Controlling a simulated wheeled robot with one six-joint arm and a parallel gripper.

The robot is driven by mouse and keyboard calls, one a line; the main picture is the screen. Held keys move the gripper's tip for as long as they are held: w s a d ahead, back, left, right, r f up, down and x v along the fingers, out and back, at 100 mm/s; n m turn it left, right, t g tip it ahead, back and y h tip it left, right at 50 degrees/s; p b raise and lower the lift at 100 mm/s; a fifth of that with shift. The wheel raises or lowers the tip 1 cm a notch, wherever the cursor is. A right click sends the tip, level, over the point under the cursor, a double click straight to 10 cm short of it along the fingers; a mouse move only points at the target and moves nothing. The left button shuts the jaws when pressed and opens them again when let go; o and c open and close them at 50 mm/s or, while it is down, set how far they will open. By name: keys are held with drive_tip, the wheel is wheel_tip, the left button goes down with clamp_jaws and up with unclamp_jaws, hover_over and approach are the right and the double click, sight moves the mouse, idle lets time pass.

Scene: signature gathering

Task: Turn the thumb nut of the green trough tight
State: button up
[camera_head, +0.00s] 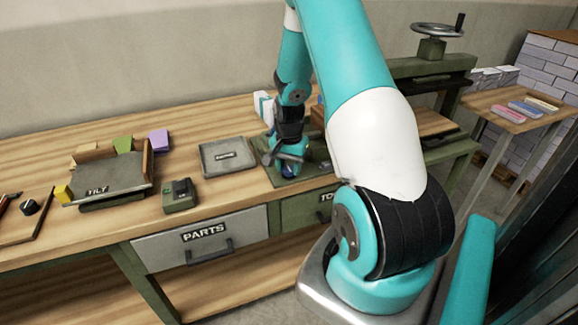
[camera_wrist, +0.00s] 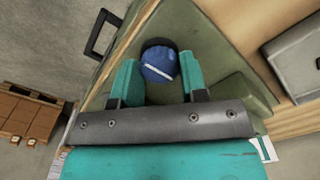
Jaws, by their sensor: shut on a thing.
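The thumb nut (camera_wrist: 158,66) is a round blue knob with a white line across its top and a dark rim. In the wrist view it sits between the two teal fingers of my gripper (camera_wrist: 161,75), which is shut on it. The green trough (camera_wrist: 215,45) shows as a dull green surface around and below the nut. In the head view my gripper (camera_head: 288,160) points down over the green trough (camera_head: 274,180) at the bench front. My gripper and arm hide much of the trough there.
A grey labelled tray (camera_head: 215,168) lies just left of the trough. Further left are a small green box (camera_head: 181,197) and a tray marked TILT (camera_head: 112,180) with coloured blocks behind it. A green press (camera_head: 432,65) stands at right. The PARTS drawer (camera_head: 203,238) is below.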

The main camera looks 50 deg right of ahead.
sight(289, 168)
drive_tip(key=shift+w+d+r, duration=0.1)
drive_tip(key=shift+d, duration=0.05)
drive_tip(key=o, duration=0.9)
wheel_tip(289, 168, up, 17)
drive_tip(key=shift+r+b, duration=0.2)
drive_tip(key=shift+b, duration=0.8)
